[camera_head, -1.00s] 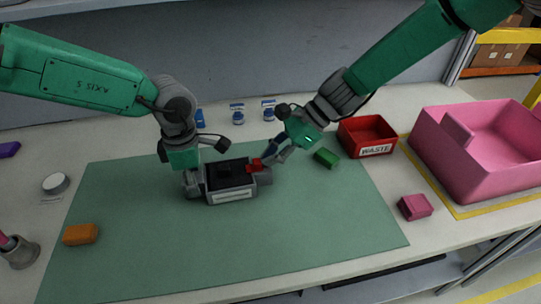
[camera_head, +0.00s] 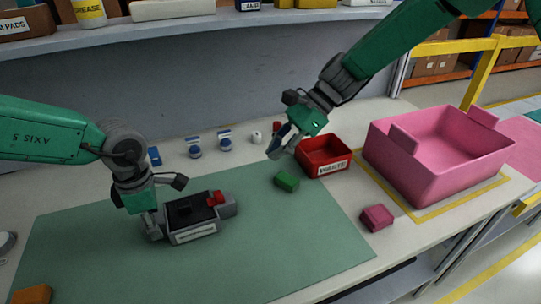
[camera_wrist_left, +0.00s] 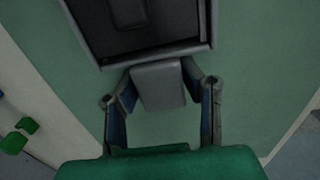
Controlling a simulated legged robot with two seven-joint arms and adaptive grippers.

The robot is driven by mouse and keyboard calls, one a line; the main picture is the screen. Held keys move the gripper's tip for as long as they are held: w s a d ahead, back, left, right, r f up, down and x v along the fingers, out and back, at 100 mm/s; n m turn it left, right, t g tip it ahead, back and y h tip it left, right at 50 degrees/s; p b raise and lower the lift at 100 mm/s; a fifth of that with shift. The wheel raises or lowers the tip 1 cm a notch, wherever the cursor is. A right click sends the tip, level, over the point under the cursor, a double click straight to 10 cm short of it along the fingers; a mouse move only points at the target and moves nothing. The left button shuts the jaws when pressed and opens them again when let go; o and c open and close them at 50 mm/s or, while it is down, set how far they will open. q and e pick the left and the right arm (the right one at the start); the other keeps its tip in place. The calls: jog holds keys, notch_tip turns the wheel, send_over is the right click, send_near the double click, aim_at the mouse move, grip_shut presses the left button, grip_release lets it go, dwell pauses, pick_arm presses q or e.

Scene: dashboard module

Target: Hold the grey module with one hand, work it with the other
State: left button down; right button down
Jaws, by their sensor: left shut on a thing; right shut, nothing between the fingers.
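The grey module (camera_head: 196,238) lies on the green mat (camera_head: 280,238), with a dark top and a red part (camera_head: 217,197) near its right end. My left gripper (camera_head: 153,226) is shut on the grey block at the module's left end; the left wrist view shows its fingers on either side of that block (camera_wrist_left: 158,86). My right gripper (camera_head: 275,151) is shut and empty, raised to the right of and behind the module, apart from it, near the red waste bin.
The red waste bin (camera_head: 338,172), a green block (camera_head: 287,181), a pink block (camera_head: 377,217) and a large pink bin (camera_head: 432,185) are to the right. An orange block (camera_head: 33,294) lies at the front left.

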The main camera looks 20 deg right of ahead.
pick_arm(q)
jog(key=c, duration=1)
grip_release()
jog(key=shift+o, duration=0.2)
